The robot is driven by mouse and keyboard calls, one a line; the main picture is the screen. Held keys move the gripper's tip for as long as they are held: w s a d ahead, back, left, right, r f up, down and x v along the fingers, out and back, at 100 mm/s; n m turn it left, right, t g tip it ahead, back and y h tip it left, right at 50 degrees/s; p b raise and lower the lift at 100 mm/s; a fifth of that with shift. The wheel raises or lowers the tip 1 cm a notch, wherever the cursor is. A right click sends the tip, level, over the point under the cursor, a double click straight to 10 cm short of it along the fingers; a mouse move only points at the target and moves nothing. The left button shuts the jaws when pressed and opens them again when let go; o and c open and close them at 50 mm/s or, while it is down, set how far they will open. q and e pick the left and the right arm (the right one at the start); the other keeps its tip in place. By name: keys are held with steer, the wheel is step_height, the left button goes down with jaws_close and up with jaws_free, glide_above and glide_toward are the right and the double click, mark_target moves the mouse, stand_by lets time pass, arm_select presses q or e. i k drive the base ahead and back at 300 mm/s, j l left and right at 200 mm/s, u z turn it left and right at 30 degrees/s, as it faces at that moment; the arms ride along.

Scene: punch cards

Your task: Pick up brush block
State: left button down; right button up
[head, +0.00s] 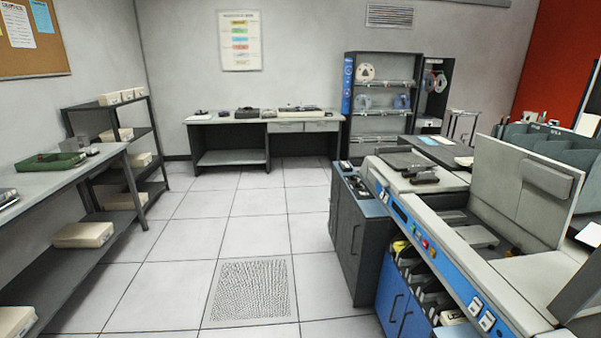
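I cannot pick out the brush block for certain at this distance. A small dark block-like item (425,179) lies on the near top of the blue and grey machine (440,235) at the right, beside a flat dark plate (402,160). Small dark items (357,184) also lie on the low dark cabinet (350,235) left of the machine. Neither of my grippers is in the head view.
A workbench (45,184) with a green tray (50,161) runs along the left. A desk (265,125) with several items stands at the back wall, beside a rack (382,112) of reels. The tiled floor (215,235) between is clear, with a perforated tile (250,290).

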mark_target(412, 170)
steer(key=i+j, duration=0.15)
steer(key=i, duration=0.35)
steer(key=i+j, duration=0.1)
steer(key=i, duration=0.4)
steer(key=i+j, duration=0.15)
steer(key=i, duration=0.3)
steer(key=i+j, duration=0.1)
steer(key=i, duration=0.4)
steer(key=i+j+z, duration=0.2)
steer(key=i+z, duration=0.25)
steer(key=i+j+z, duration=1.05)
steer(key=j+z, duration=0.3)
